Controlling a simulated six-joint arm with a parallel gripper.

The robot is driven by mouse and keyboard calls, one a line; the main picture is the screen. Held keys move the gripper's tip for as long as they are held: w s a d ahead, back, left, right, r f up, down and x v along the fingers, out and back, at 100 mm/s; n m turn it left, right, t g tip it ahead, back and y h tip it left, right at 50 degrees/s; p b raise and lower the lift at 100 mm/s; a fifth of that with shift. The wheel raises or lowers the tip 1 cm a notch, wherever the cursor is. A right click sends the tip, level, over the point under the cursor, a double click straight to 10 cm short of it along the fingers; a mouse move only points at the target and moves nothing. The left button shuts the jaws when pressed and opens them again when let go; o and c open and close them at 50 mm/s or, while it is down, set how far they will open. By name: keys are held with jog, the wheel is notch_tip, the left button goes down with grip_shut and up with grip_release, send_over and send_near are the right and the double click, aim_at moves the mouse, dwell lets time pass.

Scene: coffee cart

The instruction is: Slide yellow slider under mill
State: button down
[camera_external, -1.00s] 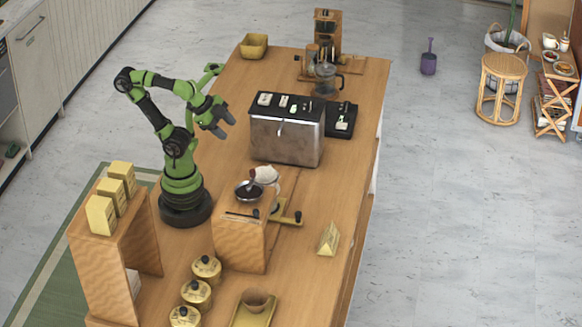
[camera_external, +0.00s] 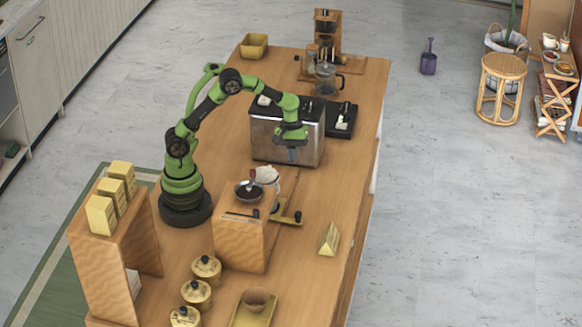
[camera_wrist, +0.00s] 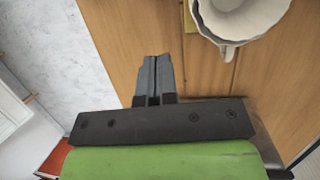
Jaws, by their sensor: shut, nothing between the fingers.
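The yellow slider (camera_external: 287,219) lies on the counter beside a wooden box with a dark bowl on top, which looks like the mill (camera_external: 240,243). A black knob stands up at the slider's right end. Part of the slider is hidden behind the box and a white cone-shaped cup (camera_external: 266,174). My gripper (camera_external: 292,160) is shut and empty, pointing down in front of the metal toaster-like machine, behind the slider in the picture. In the wrist view my shut fingertips (camera_wrist: 153,62) are over bare wood. A yellow edge (camera_wrist: 190,18) shows beside the white cup (camera_wrist: 240,18).
The metal machine (camera_external: 286,140) stands close behind my gripper. A yellow wedge (camera_external: 329,239) sits on the counter at the right. Several yellow-lidded jars (camera_external: 206,269) stand at the front. Bare counter (camera_external: 340,185) lies to the right of my gripper.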

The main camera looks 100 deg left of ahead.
jog(key=f+n, duration=0.1)
jog(key=f, duration=0.3)
jog(key=w+d+f+n, duration=0.1)
jog(key=f, duration=0.4)
jog(key=w+d+f+n+h, duration=0.1)
jog(key=f, duration=0.3)
jog(key=shift+f, duration=0.3)
jog(key=d, duration=0.2)
jog(key=shift+w+d+r, duration=0.1)
jog(key=shift+w+d, duration=0.2)
jog(key=shift+w, duration=0.05)
jog(key=shift+w+d, duration=0.2)
jog(key=shift+d, duration=0.45)
jog(key=d, duration=0.9)
jog(key=shift+d, duration=0.2)
jog(key=shift+a, duration=0.1)
